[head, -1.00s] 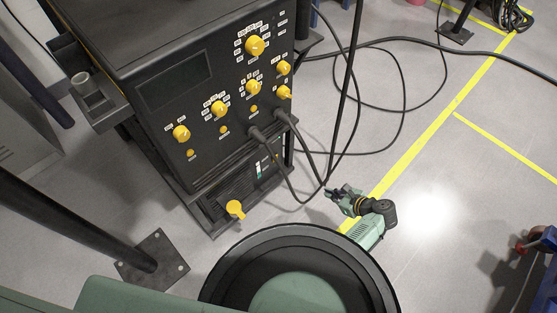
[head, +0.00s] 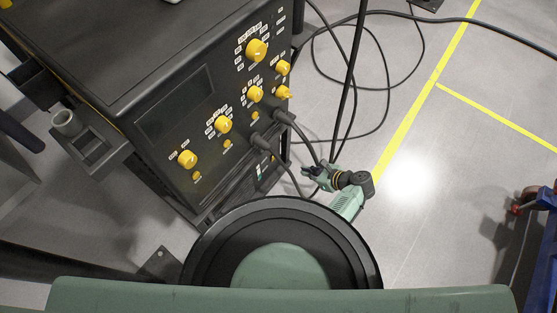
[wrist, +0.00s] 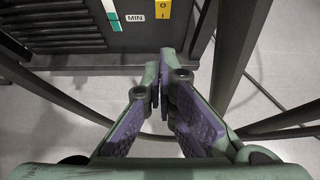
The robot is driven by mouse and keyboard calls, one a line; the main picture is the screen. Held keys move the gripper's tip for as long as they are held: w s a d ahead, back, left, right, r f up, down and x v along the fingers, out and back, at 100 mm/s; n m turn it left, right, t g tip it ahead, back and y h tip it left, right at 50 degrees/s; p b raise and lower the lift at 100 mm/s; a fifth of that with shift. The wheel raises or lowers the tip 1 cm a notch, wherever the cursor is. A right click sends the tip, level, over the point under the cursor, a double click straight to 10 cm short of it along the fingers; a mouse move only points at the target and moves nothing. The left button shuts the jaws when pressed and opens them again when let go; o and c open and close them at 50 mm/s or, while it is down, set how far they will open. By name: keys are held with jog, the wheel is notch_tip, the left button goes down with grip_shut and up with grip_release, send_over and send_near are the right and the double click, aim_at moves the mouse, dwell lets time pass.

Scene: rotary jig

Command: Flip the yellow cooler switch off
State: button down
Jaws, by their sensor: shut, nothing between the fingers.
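The black machine (head: 150,125) has a front panel with several yellow knobs, one being a large knob (head: 256,50). My gripper (head: 308,172) is low, just right of the machine's lower front. In the wrist view its fingers (wrist: 160,75) are shut and empty, pointing at the machine's lower face. There a yellow piece (wrist: 163,9) with a small mark shows at the top edge, right of a "MIN" label (wrist: 135,18). It is cut off, so I cannot tell whether it is the cooler switch or how it is set.
Black cables (head: 300,140) hang from the panel and pass close to my gripper. In the wrist view dark bars or cables (wrist: 235,50) stand right of the fingers. Open floor (head: 430,180) lies to the right, with a blue frame (head: 540,240) at the edge.

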jog(key=b, duration=0.9)
send_near(273, 159)
jog(key=shift+w+a+f, duration=1.35)
jog(key=shift+a+f, duration=0.15)
jog(key=shift+f, duration=1.1)
jog(key=p, duration=0.1)
jog(key=r+p, duration=0.1)
jog(key=p, duration=0.1)
jog(key=shift+w+a+r+g+h, duration=0.1)
jog(key=shift+w+a+g+h, duration=0.1)
jog(key=shift+a+g+h, duration=0.1)
jog(key=shift+f, duration=0.45)
